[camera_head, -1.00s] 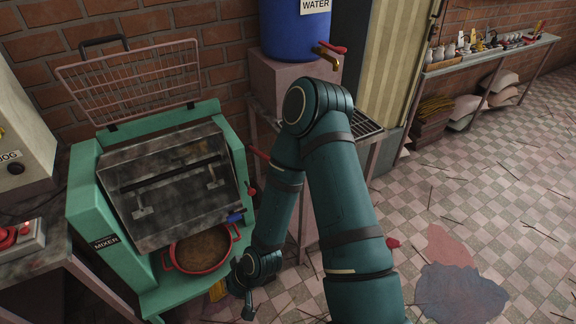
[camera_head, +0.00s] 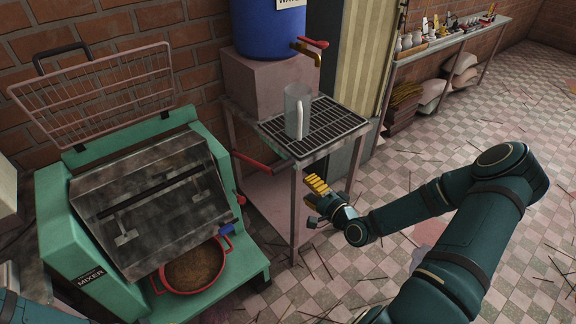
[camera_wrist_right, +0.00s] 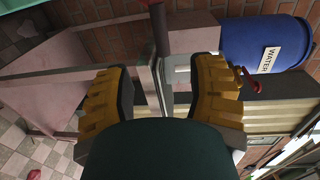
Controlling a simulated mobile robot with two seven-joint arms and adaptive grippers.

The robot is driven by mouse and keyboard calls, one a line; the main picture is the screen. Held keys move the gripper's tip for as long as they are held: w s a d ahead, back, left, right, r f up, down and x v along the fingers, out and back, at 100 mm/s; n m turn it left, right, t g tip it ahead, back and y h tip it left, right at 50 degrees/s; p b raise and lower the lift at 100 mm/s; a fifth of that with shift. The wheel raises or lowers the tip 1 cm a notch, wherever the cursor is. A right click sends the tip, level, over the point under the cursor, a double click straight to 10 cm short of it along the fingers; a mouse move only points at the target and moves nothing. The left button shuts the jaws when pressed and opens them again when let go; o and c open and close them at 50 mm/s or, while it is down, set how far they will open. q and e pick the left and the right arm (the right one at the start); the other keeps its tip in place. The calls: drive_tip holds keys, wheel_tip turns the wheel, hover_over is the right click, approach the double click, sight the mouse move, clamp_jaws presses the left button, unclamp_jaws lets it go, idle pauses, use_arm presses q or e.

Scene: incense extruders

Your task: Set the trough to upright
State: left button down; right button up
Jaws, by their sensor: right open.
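The trough (camera_head: 160,215) is a worn grey metal box in the green mixer (camera_head: 62,235). It is tilted forward, its lower edge over a red pot (camera_head: 226,270) of brown paste. A red-gripped lever (camera_head: 256,165) sticks out from the mixer's right side. It also shows in the wrist view (camera_wrist_right: 160,22), ahead of and between the fingers. My right gripper (camera_head: 318,194), with yellow finger pads, is open and empty, right of the lever and apart from it. It also shows in the wrist view (camera_wrist_right: 160,88).
A metal stand right of the mixer carries a blue water barrel (camera_head: 265,30) on a block and a clear jug (camera_head: 297,112) on a grate (camera_head: 335,128). A wire guard (camera_head: 100,95) stands raised over the mixer.

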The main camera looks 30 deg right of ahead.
sight(285, 168)
drive_tip(key=w, duration=0.4)
drive_tip(key=w+b, duration=0.1)
drive_tip(key=w, duration=0.4)
drive_tip(key=w+a+f+b, duration=0.1)
drive_tip(key=w, duration=0.3)
drive_tip(key=shift+w, duration=0.3)
clamp_jaws()
